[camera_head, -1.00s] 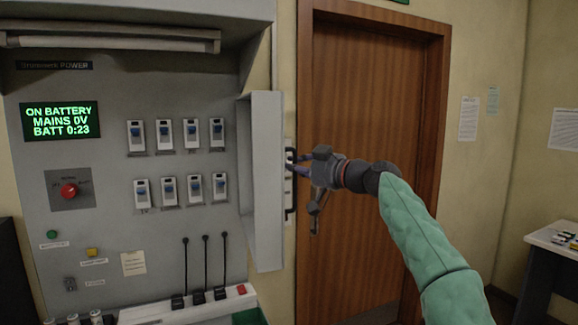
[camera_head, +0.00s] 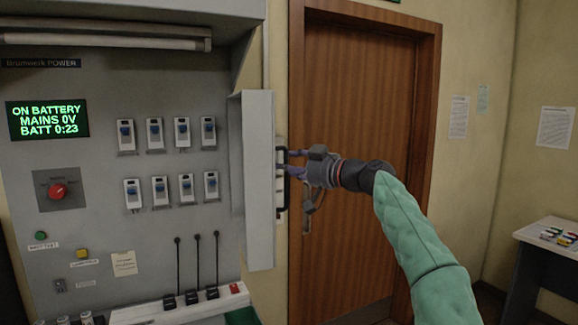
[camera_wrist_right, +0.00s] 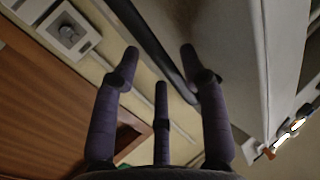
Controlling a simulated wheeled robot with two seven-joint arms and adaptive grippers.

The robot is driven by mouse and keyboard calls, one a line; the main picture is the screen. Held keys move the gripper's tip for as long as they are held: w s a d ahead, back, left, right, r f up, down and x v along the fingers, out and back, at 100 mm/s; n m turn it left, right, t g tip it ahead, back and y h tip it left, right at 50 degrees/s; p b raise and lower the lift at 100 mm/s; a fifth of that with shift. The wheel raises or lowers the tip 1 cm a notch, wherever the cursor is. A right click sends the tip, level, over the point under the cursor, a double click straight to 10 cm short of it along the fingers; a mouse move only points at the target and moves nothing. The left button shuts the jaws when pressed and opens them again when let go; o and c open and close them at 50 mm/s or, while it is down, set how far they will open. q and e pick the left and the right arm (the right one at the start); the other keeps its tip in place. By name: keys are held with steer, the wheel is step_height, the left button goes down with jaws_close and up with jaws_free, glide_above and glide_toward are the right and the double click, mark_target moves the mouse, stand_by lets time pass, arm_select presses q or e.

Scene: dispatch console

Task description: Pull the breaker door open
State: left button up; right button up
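The breaker door (camera_head: 259,190) is a grey panel standing out from the right side of the grey power cabinet, seen almost edge-on, with the rows of breakers exposed beside it. A black bar handle (camera_head: 281,183) is on its right-hand face. My right gripper (camera_head: 285,163) is at the handle, its dark fingers pointing left to it. In the right wrist view its fingers (camera_wrist_right: 158,55) are spread, and the black handle bar (camera_wrist_right: 152,45) runs between the left and right fingertips. Whether a finger touches the bar cannot be told. My left gripper is not in view.
The cabinet (camera_head: 100,190) carries a green-lit display (camera_head: 47,119), a red rotary switch (camera_head: 58,191) and several breakers. A closed brown wooden door (camera_head: 358,150) is behind my right arm. A small table (camera_head: 550,232) stands at the far right.

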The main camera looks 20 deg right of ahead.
steer(key=shift+s, duration=0.1)
steer(key=v, duration=1.1)
steer(key=shift+s+d, duration=0.3)
